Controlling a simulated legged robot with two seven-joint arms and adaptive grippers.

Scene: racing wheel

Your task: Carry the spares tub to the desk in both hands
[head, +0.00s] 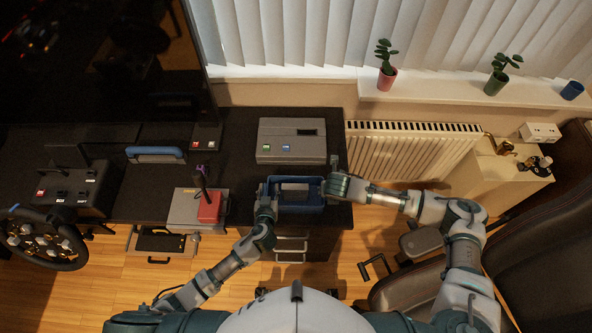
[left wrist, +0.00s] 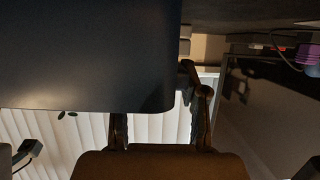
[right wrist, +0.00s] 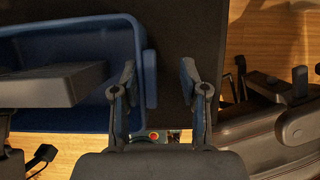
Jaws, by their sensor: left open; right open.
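The blue spares tub (head: 297,209) sits at the front right edge of the dark desk (head: 240,135), with a grey item inside it. My left gripper (head: 265,203) is open at the tub's left end. In the left wrist view a large dark blue surface, apparently the tub (left wrist: 85,60), fills the upper left, close to the open fingers (left wrist: 158,105). My right gripper (head: 334,182) is open at the tub's right end.
A grey box with lit buttons (head: 291,141) stands behind the tub. A red joystick (head: 208,206) is to the left, with a steering wheel (head: 42,240) farther left. A radiator (head: 410,150) and a dark chair (head: 535,230) are to the right. Drawers (head: 291,247) lie below.

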